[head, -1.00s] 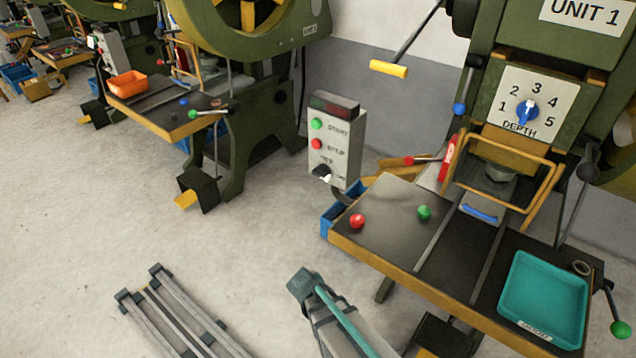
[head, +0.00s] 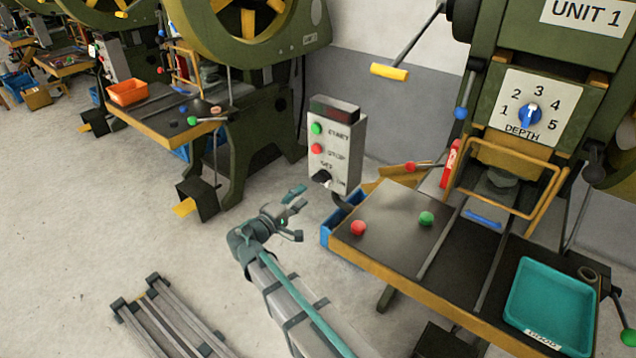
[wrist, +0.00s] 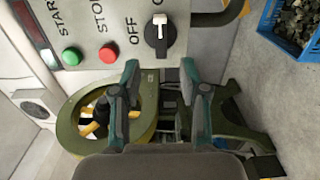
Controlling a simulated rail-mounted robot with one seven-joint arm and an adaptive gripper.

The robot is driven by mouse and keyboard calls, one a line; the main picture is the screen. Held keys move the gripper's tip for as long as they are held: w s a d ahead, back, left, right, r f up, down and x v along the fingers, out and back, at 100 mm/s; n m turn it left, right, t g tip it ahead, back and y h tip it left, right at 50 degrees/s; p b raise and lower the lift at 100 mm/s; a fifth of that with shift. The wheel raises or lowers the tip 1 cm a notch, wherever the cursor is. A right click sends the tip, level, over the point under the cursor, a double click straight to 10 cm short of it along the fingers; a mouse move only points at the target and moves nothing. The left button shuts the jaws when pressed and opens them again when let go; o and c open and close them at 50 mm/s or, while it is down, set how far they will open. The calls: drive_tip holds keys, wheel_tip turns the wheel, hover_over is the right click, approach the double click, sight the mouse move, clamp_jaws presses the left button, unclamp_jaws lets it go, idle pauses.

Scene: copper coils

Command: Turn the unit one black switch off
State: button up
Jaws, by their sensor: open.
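The black switch (head: 321,177) is a rotary knob at the bottom of unit one's grey control box (head: 346,148), below the green START and red STOP buttons. In the wrist view the black switch (wrist: 160,33) shows large, with a white pointer mark and OFF lettering beside it; the other label is cut off at the top edge. My gripper (head: 297,211) is open and empty, to the lower left of the box and apart from it. In the wrist view my gripper (wrist: 166,78) has its two fingers spread, with the switch beyond and between the tips.
The unit one table (head: 385,265) stands right of the box, with red and green knobs and a teal tray (head: 550,305). A blue crate (head: 340,222) sits below the box. A second press (head: 250,110) stands behind at left.

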sight(319, 182)
drive_tip(key=p+x, duration=0.1)
drive_tip(key=x, duration=0.8)
clamp_jaws()
